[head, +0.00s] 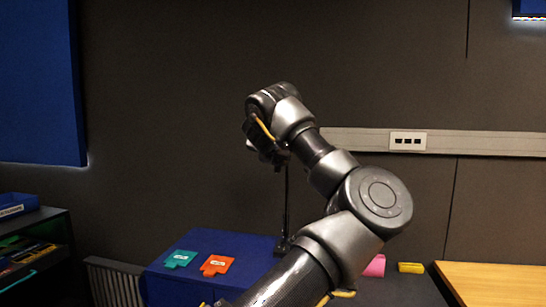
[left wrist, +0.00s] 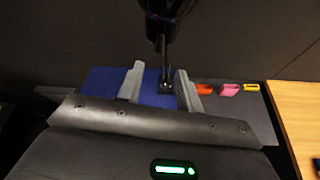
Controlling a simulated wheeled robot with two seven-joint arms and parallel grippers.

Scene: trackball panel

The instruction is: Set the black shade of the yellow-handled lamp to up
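A black lamp stands on the blue surface. Its thin dark post (head: 286,200) rises behind my left arm in the head view, which hides most of its top. In the left wrist view a black, rounded part that looks like the lamp's shade (left wrist: 165,18) hangs at the top, with a narrow black stem below it. My left gripper (left wrist: 160,69) is open, its two grey fingers apart on either side of the stem's lower end. I cannot tell whether they touch it. In the head view the left gripper (head: 266,152) is dark and partly hidden. No yellow handle on the lamp is clearly visible.
A green tag (head: 181,259) and an orange tag (head: 216,265) lie on the blue surface (head: 240,243). A pink piece (head: 375,266) and a yellow piece (head: 411,267) lie to the right, beside a wooden table (head: 490,280). A dark shelf (head: 55,220) stands at left.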

